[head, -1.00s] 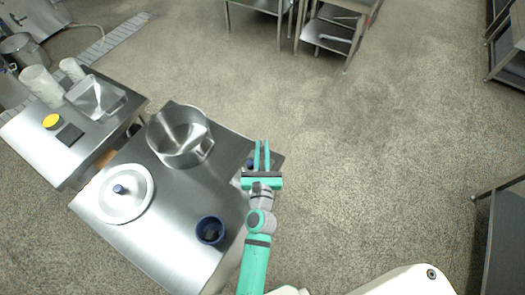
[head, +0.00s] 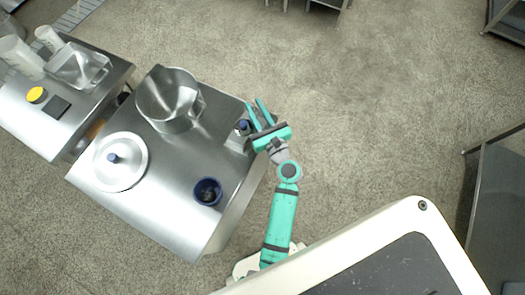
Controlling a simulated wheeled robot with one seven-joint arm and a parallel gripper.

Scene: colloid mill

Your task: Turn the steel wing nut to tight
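My gripper (head: 256,109) is at the right edge of the steel table (head: 165,225) in the head view. Its two teal fingers are apart, with nothing seen between them, and point up and left. A small steel fitting (head: 236,143) with a dark blue top (head: 243,126) sits at the table's right edge, just left of the fingers. I cannot tell whether the fingers touch it. I cannot make out a wing nut's shape; it may be too small or hidden near the gripper.
On the table are a steel hopper (head: 190,118), a round lid (head: 122,180) with a blue knob (head: 112,158), and a dark blue cup (head: 207,191). A second bench (head: 25,125) at left holds a yellow button (head: 37,95) and white containers.

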